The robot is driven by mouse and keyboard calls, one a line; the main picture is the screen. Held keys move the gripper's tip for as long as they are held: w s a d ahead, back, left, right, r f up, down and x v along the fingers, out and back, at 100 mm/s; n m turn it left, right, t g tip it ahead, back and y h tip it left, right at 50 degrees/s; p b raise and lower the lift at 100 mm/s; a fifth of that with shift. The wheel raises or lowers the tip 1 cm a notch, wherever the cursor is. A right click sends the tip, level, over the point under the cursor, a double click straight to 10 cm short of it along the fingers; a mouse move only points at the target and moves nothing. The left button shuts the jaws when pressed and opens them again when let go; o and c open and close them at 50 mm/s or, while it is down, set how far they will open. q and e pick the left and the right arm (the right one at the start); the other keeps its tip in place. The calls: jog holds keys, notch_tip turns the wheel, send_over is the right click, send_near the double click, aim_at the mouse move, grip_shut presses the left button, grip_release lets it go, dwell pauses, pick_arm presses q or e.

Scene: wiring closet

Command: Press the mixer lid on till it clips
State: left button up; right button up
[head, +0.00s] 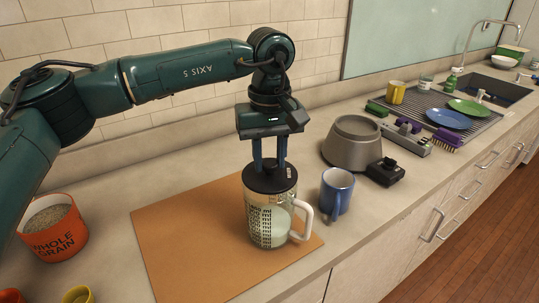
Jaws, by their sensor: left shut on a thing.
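The mixer jug (267,220) is clear with dark print, a pale handle at its right and white liquid inside. It stands upright on an orange-brown board. A dark lid (269,181) sits at the jug's mouth and looks about level. I cannot tell whether it is clipped. My left gripper (268,168) points straight down from above, its two blue fingers shut on the middle of the lid. The exact grip spot is small and partly hidden by the fingers. My right gripper is not in view.
A blue mug (336,193) stands close to the jug's right. Behind it are a grey round base (352,143) and a black control box (384,171). An orange whole grain bin (52,232) stands at left. The board's (180,240) left part is bare.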

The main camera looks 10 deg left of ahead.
aim_at(270, 162)
pick_arm(q)
jog(key=shift+f+b, duration=0.45)
jog(key=shift+f, duration=0.25)
jog(key=shift+f, duration=0.3)
jog(key=o, duration=1)
jog(key=shift+o, duration=0.2)
jog(key=shift+r, duration=0.1)
notch_tip(270, 162, up, 5)
jog(key=p, duration=0.3)
